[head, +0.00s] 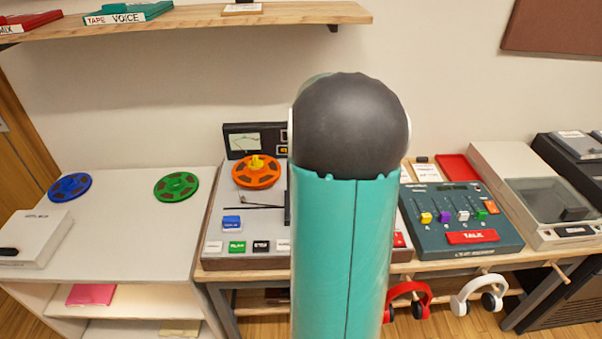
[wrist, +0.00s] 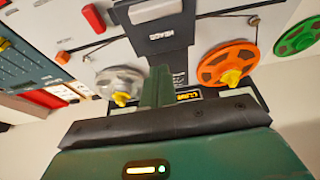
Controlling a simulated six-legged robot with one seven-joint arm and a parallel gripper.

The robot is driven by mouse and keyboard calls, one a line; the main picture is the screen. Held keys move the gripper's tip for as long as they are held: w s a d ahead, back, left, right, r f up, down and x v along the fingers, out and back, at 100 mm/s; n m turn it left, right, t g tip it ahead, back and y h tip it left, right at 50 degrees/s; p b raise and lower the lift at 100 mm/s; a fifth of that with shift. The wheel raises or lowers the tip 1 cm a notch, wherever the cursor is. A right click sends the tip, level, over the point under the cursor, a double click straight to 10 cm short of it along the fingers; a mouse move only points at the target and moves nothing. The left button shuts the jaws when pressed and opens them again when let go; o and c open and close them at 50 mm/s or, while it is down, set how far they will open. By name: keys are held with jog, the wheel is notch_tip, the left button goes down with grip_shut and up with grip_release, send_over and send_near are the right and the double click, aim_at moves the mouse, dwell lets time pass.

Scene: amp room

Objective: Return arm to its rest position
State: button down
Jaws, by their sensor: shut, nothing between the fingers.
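My arm, teal with a black rounded joint, rises through the middle of the head view. It hides my gripper there. In the wrist view my gripper (wrist: 158,85) shows as narrow green fingers, shut and empty. Beyond them is the tape machine (wrist: 115,50), with an orange reel (wrist: 228,66) on the right and a clear grey reel (wrist: 120,84) on the left, each with a yellow centre. The wrist view shows the machine turned around. In the head view the orange reel (head: 256,171) sits on the machine, whose middle is hidden behind my arm.
A blue reel (head: 70,187) and a green reel (head: 176,186) lie on the white shelf unit (head: 125,225) at left. A mixer (head: 460,220) with coloured sliders stands right of my arm. Red headphones (head: 408,301) and white headphones (head: 478,293) hang below. A wooden shelf (head: 215,16) runs above.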

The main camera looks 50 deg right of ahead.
jog(key=shift+a+r, duration=0.15)
jog(key=shift+r, duration=0.05)
jog(key=w+a+r+n+t, duration=0.15)
jog(key=a+r, duration=0.35)
jog(key=a, duration=0.6)
jog(key=w+a+r+n, duration=0.1)
jog(key=a+r+n, duration=0.25)
jog(key=a, duration=0.65)
jog(key=s+a+r+n+y, duration=0.1)
jog(key=s+a, duration=0.3)
jog(key=a, duration=0.3)
jog(key=s+a+r+n+t+y, duration=0.1)
jog(key=s+a+n, duration=0.1)
jog(key=a, duration=0.5)
jog(key=s+a+r+n+y, duration=0.1)
jog(key=s+a, duration=0.4)
jog(key=a, duration=0.2)
jog(key=shift+s+a+r+n, duration=0.15)
jog(key=shift+s+a+n, duration=0.1)
jog(key=shift+s+n, duration=0.1)
jog(key=shift+d+t, duration=0.25)
